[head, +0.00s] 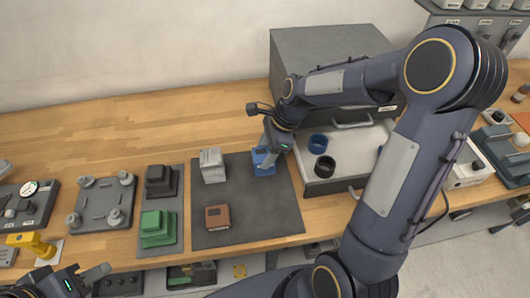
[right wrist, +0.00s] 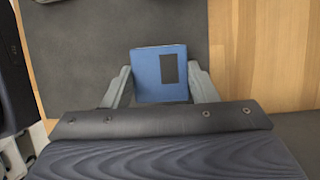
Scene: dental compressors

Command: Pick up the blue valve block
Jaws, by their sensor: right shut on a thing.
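The blue valve block (head: 263,160) is at the right side of the dark grey mat (head: 265,217), near its back edge. In the right wrist view the block (right wrist: 150,73) shows a blue face with a dark rectangle, between the two fingers. My right gripper (head: 270,158) reaches down to it, and in the wrist view its fingers (right wrist: 160,88) are shut on the block's sides. I cannot tell whether the block touches the mat. My left gripper (head: 82,281) is at the bottom left, away from the block, with its fingers apart and nothing visible between them.
A white-grey block (head: 212,165) and a brown block (head: 217,217) stand on the same mat. Black (head: 160,181) and green (head: 157,228) blocks are to the left. An open drawer (head: 345,165) with blue and black rings lies to the right, below a grey cabinet (head: 325,50).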

